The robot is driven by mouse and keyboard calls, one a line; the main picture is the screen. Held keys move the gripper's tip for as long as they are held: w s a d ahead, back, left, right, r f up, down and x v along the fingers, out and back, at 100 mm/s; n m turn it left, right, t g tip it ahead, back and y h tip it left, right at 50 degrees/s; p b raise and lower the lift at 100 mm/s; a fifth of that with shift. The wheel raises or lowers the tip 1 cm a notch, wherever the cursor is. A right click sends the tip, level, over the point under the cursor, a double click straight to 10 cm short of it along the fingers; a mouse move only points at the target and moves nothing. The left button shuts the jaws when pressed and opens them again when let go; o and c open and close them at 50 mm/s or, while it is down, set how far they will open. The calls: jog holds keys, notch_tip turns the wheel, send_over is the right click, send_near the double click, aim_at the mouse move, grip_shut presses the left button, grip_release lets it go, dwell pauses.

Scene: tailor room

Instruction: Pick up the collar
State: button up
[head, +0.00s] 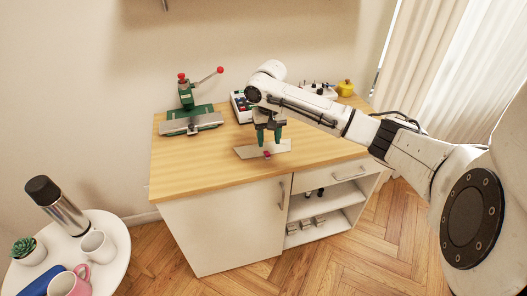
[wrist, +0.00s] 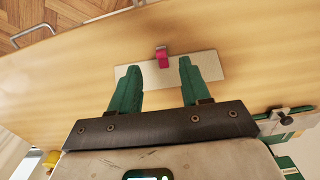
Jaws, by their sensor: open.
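A pale grey, flat rectangular piece (head: 246,152), which looks like the collar, lies on the wooden worktop. In the wrist view it stretches sideways (wrist: 208,66) under my fingertips. My gripper (head: 268,140) points down above the flat piece. Its two green fingers are apart and empty in the wrist view (wrist: 159,68). I cannot tell the exact height gap.
The worktop (head: 190,165) is bare at left and front. A green press with a red-knobbed lever (head: 188,115) stands at back left, a device with buttons (head: 241,105) behind my gripper. A yellow object (head: 345,88) is at back right. A round side table (head: 108,262) holds mugs.

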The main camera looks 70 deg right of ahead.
aim_at(268, 153)
jog(key=shift+w+d+f, duration=0.1)
jog(key=shift+f, duration=1.45)
jog(key=shift+w+d+f, duration=0.1)
jog(key=shift+f, duration=1.4)
grip_shut()
